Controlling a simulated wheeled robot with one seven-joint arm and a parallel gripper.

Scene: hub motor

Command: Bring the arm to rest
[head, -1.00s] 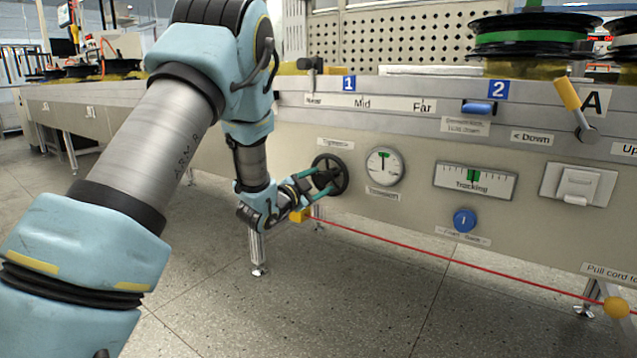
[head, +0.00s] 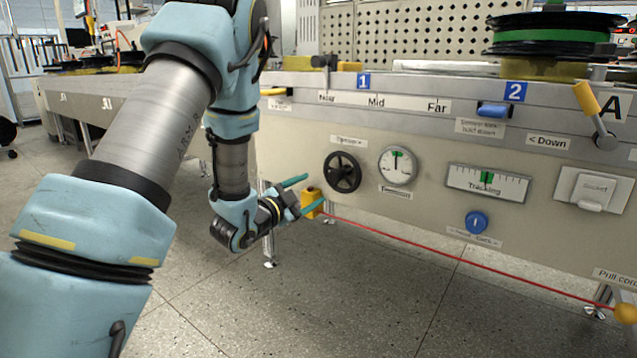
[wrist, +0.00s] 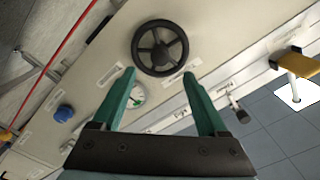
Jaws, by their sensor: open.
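My gripper (head: 307,192) has two green fingers, spread apart and empty, in front of the panel's lower left part. A black handwheel (head: 342,172) is on the panel, to the right of and a little above the fingers, apart from them. In the wrist view the handwheel (wrist: 160,48) lies beyond the open fingertips (wrist: 158,75), with nothing between the fingers. My blue and grey arm fills the left of the head view.
A red cord (head: 450,258) runs below from a yellow block (head: 311,203). Open floor lies in front.

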